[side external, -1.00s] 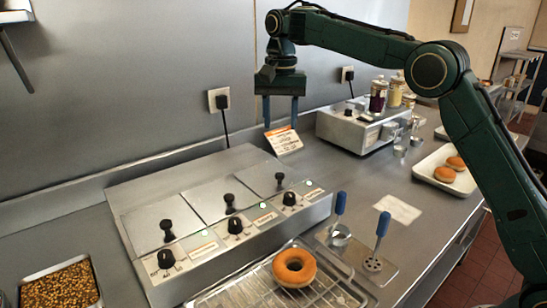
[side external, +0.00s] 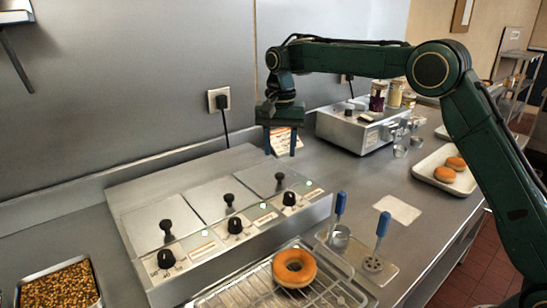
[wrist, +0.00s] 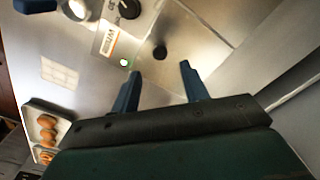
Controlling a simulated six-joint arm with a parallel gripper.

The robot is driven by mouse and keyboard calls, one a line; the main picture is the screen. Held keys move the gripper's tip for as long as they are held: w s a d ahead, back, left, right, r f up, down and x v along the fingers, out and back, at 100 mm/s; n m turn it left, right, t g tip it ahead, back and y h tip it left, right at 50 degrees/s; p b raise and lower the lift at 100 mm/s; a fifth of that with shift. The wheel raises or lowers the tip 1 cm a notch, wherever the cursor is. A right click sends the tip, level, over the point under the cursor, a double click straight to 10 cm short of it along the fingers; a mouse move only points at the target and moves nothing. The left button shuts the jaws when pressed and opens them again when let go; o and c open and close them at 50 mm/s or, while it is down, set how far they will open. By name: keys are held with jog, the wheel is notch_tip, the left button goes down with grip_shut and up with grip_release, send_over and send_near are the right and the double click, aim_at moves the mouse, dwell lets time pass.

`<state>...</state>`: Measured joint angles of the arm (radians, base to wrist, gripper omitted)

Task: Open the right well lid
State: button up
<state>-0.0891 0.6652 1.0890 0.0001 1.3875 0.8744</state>
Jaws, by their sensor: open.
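The warmer unit (side external: 150,190) has three flat metal lids side by side, each with a black knob, all lying shut. The right well lid (side external: 258,175) has its black knob (side external: 279,179) near its front edge; this knob also shows in the wrist view (wrist: 159,53). My gripper (side external: 279,153) is open and empty, pointing down above the right lid, a little above and behind its knob. In the wrist view my two blue fingertips (wrist: 160,70) are apart, with the knob seen just beyond the gap between them.
Black dials and labels line the warmer's front. A donut (side external: 294,268) sits on a wire rack (side external: 335,290) in front. Two blue-handled tools (side external: 382,225) stand to its right. A second appliance (side external: 350,130) with jars is at back right. A tray of donuts (side external: 430,165) lies far right.

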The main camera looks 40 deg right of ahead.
aim_at(279, 174)
jog(key=shift+f, duration=3.3)
jog(key=shift+c, duration=0.5)
grip_shut()
